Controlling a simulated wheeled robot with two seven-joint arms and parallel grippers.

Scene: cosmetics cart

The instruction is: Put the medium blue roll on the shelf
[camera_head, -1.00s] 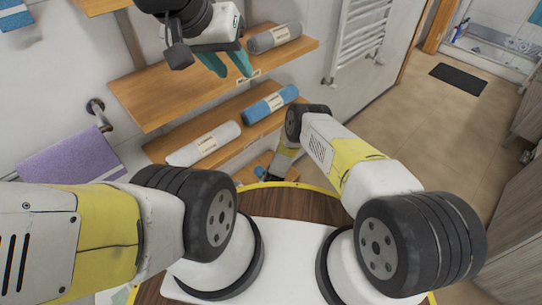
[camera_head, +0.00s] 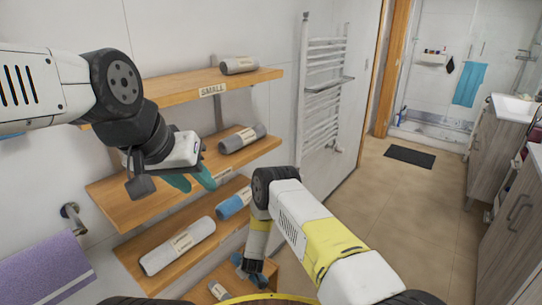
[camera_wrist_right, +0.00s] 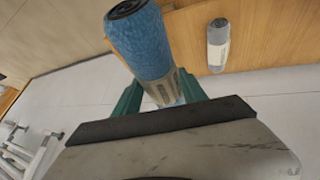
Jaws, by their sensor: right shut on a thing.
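The held blue roll (camera_wrist_right: 145,45) with a pale label band is between the teal fingers of my right gripper (camera_wrist_right: 160,95) in the right wrist view. In the head view my right gripper (camera_head: 247,268) is low, beside the lowest shelf, with a bit of blue at it. The middle shelf (camera_head: 125,200) carries one grey roll (camera_head: 242,137) at its far end. The top shelf (camera_head: 190,92), labelled SMALL, carries another grey roll (camera_head: 238,65). My left gripper (camera_head: 192,180) is open and empty in front of the middle shelf.
The lower shelf (camera_head: 205,248) holds a large pale roll (camera_head: 178,245) and a blue roll (camera_head: 234,203). A small pale roll (camera_head: 217,290) shows below. A towel radiator (camera_head: 322,90) stands right of the shelves. A purple towel (camera_head: 45,275) hangs at left. The middle shelf's left part looks bare.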

